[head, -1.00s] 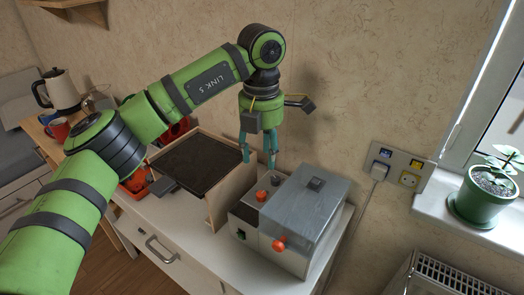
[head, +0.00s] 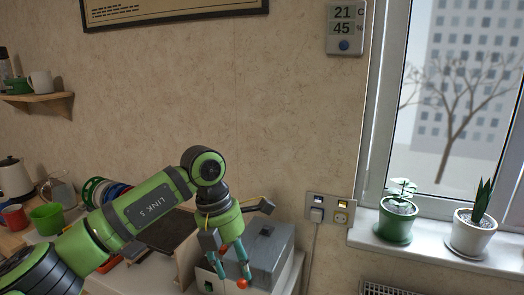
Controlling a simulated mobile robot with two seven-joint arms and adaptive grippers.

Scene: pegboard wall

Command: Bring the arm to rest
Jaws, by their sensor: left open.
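My left gripper (head: 234,268) hangs at the end of the green left arm, fingers pointing down. It is open, and I see nothing held between its teal fingers. It shows in front of a grey box (head: 270,252) on the white cabinet. An orange knob (head: 242,283) on the box's front shows close by one fingertip; I cannot tell whether they touch. The arm and gripper hide part of the box. My right gripper is not in view.
A dark tray (head: 172,230) lies left of the box. Further left are a green cup (head: 47,219), a red mug (head: 14,217) and a kettle (head: 14,178). A wall socket (head: 329,208) and two potted plants (head: 396,222) are at right.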

